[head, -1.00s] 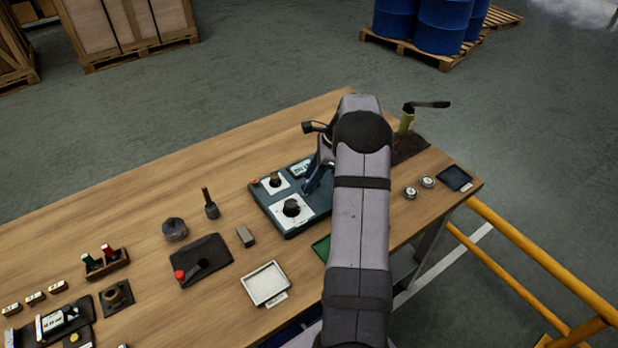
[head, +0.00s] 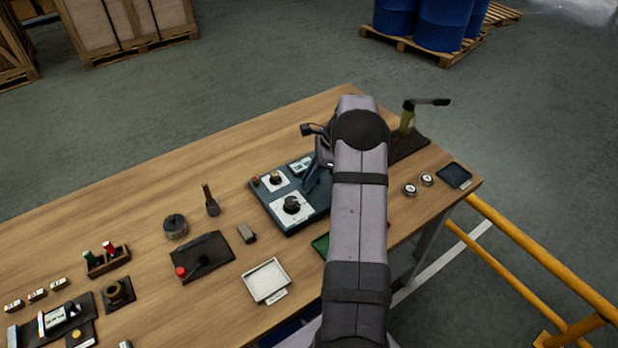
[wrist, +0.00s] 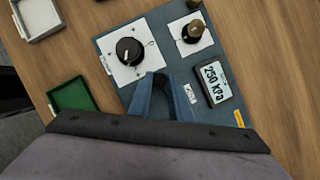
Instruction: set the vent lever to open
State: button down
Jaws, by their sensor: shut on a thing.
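The dark blue panel (head: 287,225) lies on the wooden bench and also shows in the wrist view (wrist: 140,85). My gripper (wrist: 166,80) is low over the panel, its blue fingers beside a small white label. It also shows in the head view (head: 312,182), partly behind my arm. The fingers are shut on a slim part there that I take for the vent lever; they hide it, so its position cannot be read. A black rotary knob (wrist: 129,51) and a brass-and-dark knob (wrist: 192,32) stand clear of the fingers on white plates. A display (wrist: 213,83) reads 250 kPa.
A green tray (wrist: 73,95) and a white tray (head: 267,281) lie near the panel. Several small parts fill the left bench; the back left bench is clear.

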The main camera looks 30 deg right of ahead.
jog(key=shift+d, duration=0.1)
jog(key=n, duration=0.2)
jog(key=s+d+n+g, duration=0.1)
jog(key=n+g, duration=0.1)
jog(key=n, duration=0.1)
jog(key=shift+s+d+n+y, duration=0.3)
jog(key=shift+s+y, duration=0.05)
jog(key=shift+y, duration=0.05)
jog(key=shift+s+d+n+g, duration=0.15)
jog(key=shift+d+n+g, duration=0.3)
jog(key=shift+n, duration=0.65)
jog(key=shift+s+d+n+g, duration=0.15)
jog(key=shift+d+n+g, duration=0.25)
jog(key=shift+n, duration=0.7)
jog(key=shift+d+r+n, duration=0.1)
jog(key=shift+n, duration=0.2)
jog(key=c, duration=1.6)
grip_release()
jog(key=shift+s, duration=0.1)
